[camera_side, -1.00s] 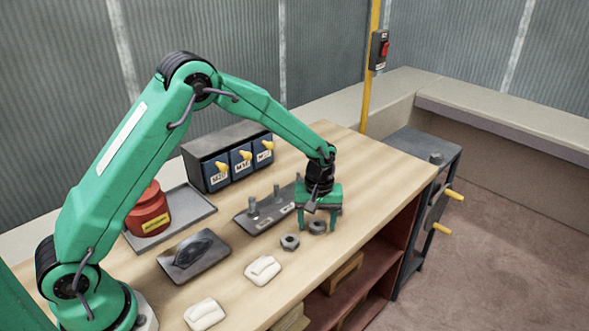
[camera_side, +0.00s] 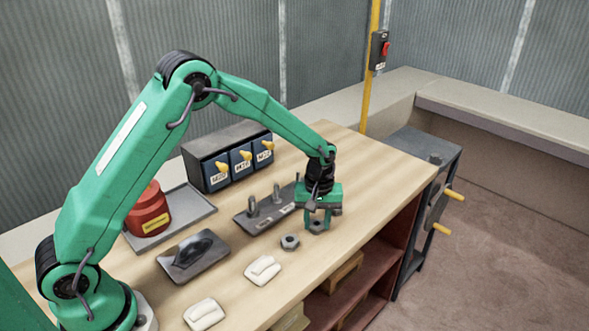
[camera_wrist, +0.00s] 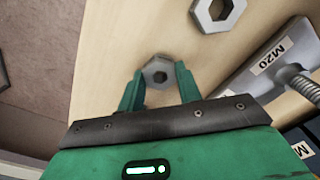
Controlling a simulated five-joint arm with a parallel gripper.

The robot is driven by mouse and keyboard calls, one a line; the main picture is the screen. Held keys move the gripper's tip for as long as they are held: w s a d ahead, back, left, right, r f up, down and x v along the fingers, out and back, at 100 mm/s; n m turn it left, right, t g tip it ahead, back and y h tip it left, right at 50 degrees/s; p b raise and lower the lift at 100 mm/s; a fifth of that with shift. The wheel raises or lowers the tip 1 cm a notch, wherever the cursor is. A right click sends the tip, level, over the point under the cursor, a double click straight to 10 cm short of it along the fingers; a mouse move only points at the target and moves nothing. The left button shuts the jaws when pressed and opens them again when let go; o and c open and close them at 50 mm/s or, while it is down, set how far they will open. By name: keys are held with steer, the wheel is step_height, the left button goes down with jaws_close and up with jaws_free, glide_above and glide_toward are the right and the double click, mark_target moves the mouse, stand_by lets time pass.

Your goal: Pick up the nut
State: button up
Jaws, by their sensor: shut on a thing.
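A grey hexagonal nut (camera_side: 317,227) sits between the fingertips of my gripper (camera_side: 317,223) at the bench's front right part. In the wrist view the nut (camera_wrist: 157,72) is held between the two green fingers of my gripper (camera_wrist: 158,80), its hole facing the camera. My gripper is shut on it. I cannot tell whether the nut still touches the bench. A second grey nut (camera_side: 290,241) lies flat on the bench just left of the held one; it also shows at the top of the wrist view (camera_wrist: 217,12).
A plate with upright bolts (camera_side: 262,216) stands behind the nuts. Labelled drawers (camera_side: 241,160), a red jar (camera_side: 149,214) on a tray (camera_side: 197,209), a dark handled tool (camera_side: 193,256) and white pads (camera_side: 262,270) are farther left. The bench (camera_side: 375,187) is clear to the right.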

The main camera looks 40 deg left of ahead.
steer(key=shift+r, duration=0.6)
steer(key=r, duration=0.3)
steer(key=shift+s+d+r, duration=0.1)
steer(key=shift+s+d, duration=0.05)
steer(key=shift+d, duration=0.1)
steer(key=s+d+r, duration=0.6)
steer(key=s+d, duration=0.1)
steer(key=d, duration=0.1)
steer(key=shift+d+r, duration=0.25)
steer(key=shift+d, duration=0.05)
steer(key=w+a+r+n, duration=0.1)
steer(key=w+a+n, duration=0.2)
steer(key=a, duration=0.9)
steer(key=w+a+r+n, duration=0.1)
steer(key=w+a+n, duration=0.2)
steer(key=a, duration=0.9)
steer(key=shift+w+r, duration=0.4)
steer(key=shift+w, duration=0.2)
steer(key=shift+a+f, duration=0.1)
steer(key=shift+f, duration=0.15)
